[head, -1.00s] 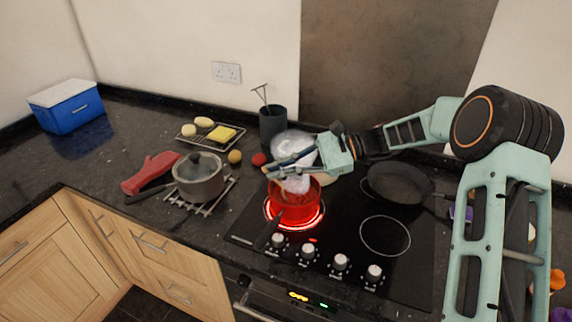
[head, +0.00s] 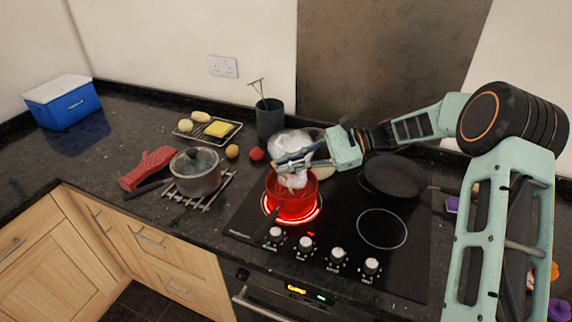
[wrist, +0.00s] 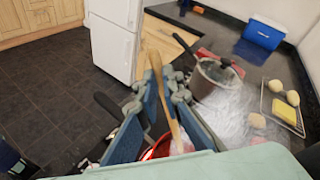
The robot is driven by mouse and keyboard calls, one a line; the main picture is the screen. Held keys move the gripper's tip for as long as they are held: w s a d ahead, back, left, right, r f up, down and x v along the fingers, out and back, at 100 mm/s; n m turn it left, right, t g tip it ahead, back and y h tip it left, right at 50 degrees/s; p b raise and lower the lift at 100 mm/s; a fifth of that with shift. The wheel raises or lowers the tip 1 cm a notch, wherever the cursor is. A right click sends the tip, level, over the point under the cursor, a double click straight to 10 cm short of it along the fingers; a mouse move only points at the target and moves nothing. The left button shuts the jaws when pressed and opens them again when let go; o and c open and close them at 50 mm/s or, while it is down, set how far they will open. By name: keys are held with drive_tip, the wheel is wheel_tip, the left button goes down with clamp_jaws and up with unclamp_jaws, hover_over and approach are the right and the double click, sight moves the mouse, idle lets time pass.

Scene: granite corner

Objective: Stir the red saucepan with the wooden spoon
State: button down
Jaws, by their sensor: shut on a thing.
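The red saucepan (head: 292,203) stands on the glowing front-left ring of the hob. White steam rises from it and partly hides its opening. My gripper (head: 279,165) is above the saucepan, with its fingers pointing left. In the wrist view my gripper (wrist: 156,88) is shut on the wooden spoon (wrist: 171,112). The spoon slants down between the fingers toward the red saucepan (wrist: 161,147), which is mostly hidden there. In the head view the spoon's lower part is hard to make out through the steam, so I cannot tell how deep it reaches.
A lidded grey pot (head: 196,178) stands on a wire trivet left of the hob, beside a red oven mitt (head: 148,167). A black frying pan (head: 393,177) is on the back-right ring. A dark utensil holder (head: 270,120) stands behind. The front-right ring (head: 382,229) is bare.

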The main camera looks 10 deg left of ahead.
drive_tip(key=s+r+p, duration=0.1)
drive_tip(key=s+r, duration=0.4)
drive_tip(key=r, duration=0.8)
drive_tip(key=shift+a+r, duration=0.35)
idle(0.4)
drive_tip(key=shift+s+f, duration=0.1)
